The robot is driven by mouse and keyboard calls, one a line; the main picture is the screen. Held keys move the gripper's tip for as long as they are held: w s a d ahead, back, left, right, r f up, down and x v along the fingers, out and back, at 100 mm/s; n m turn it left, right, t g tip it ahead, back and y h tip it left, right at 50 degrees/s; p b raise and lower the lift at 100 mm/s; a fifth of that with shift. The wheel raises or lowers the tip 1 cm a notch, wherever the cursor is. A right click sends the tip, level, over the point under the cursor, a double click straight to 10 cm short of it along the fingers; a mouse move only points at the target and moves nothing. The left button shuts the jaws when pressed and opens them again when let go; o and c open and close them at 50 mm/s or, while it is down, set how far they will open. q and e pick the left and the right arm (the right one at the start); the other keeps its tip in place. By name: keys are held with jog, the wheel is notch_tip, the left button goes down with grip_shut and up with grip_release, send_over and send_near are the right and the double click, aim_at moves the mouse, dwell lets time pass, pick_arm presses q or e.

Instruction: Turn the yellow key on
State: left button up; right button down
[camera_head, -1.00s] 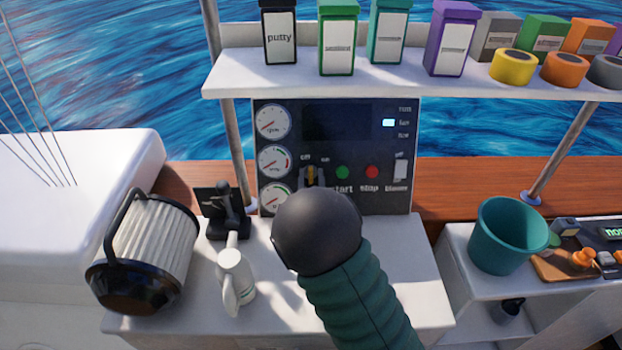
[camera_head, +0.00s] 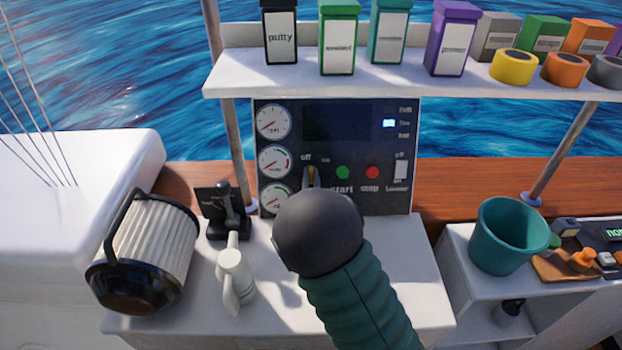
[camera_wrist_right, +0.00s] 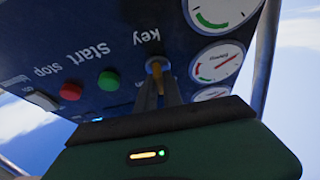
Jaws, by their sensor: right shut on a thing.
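The yellow key (camera_wrist_right: 156,69) sits in its round switch on the dark engine panel, under the "key" label in the right wrist view, where the picture is upside down. My right gripper (camera_wrist_right: 160,90) is shut on the key, its two dark fingers on either side of it. My dark round right wrist and green sleeve cover the fingers' base and part of the panel's lower edge. My left gripper is not in view.
A green start button (camera_head: 343,172) and red stop button (camera_head: 372,172) are right of the key; gauges (camera_head: 274,161) are left. A shelf (camera_head: 400,80) hangs above.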

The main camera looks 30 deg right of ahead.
jog(key=m+g+h+b, duration=0.1)
jog(key=m, duration=0.2)
jog(key=shift+f, duration=0.1)
jog(key=m+g, duration=0.1)
jog(key=m, duration=0.1)
jog(key=m+h, duration=0.1)
jog(key=m, duration=0.2)
jog(key=shift+w+a+g+b, duration=0.1)
jog(key=shift+g+b, duration=0.3)
jog(key=m+g, duration=0.1)
jog(key=m, duration=0.2)
jog(key=shift+h, duration=0.4)
jog(key=shift+m+g+p, duration=0.35)
jog(key=shift+m+g, duration=0.45)
jog(key=shift+m, duration=0.8)
jog(key=c, duration=1.5)
grip_release()
jog(key=shift+r, duration=0.25)
